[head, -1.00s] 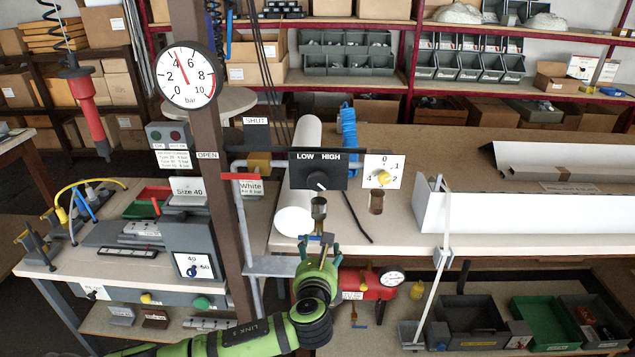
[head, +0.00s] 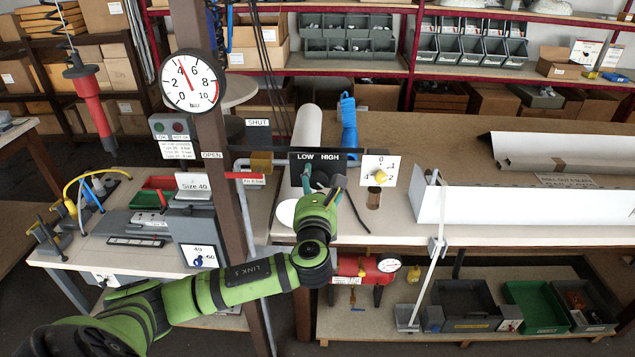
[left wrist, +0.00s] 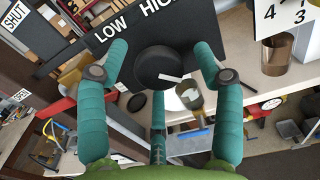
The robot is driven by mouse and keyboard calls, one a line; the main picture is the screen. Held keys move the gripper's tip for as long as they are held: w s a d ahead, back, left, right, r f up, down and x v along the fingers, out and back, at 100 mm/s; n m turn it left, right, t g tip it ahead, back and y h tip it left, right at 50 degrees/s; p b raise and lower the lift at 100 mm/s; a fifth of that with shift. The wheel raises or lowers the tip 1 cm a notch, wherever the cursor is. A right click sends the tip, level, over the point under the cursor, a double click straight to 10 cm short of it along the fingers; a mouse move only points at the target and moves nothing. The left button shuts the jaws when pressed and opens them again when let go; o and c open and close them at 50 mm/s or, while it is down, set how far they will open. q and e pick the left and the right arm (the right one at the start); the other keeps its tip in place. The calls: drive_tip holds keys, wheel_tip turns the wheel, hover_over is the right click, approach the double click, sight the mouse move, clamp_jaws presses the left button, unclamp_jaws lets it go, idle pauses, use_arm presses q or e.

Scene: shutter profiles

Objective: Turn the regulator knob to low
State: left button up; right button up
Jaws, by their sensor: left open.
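The black panel marked LOW and HIGH (head: 318,157) stands above the bench. Its round black regulator knob (left wrist: 157,66) shows in the left wrist view, with a white pointer mark on its lower right rim. In the head view my gripper hides the knob. My left gripper (head: 323,180) is raised in front of the panel. In the left wrist view its teal fingers (left wrist: 161,66) are open, one on each side of the knob and one below it. I cannot tell whether any finger touches the knob. My right gripper is not in view.
A white dial plate with a yellow knob (head: 378,174) is just right of the panel. A brown post (head: 218,150) with a pressure gauge (head: 192,81) stands to the left. A small cup-like fitting (left wrist: 189,101) hangs below the knob. A long white profile (head: 520,207) lies at the right.

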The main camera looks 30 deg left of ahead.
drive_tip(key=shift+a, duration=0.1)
use_arm(q)
drive_tip(key=c, duration=1.1)
drive_tip(key=shift+c, duration=0.2)
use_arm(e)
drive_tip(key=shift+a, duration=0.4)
use_arm(q)
drive_tip(key=shift+f, duration=0.15)
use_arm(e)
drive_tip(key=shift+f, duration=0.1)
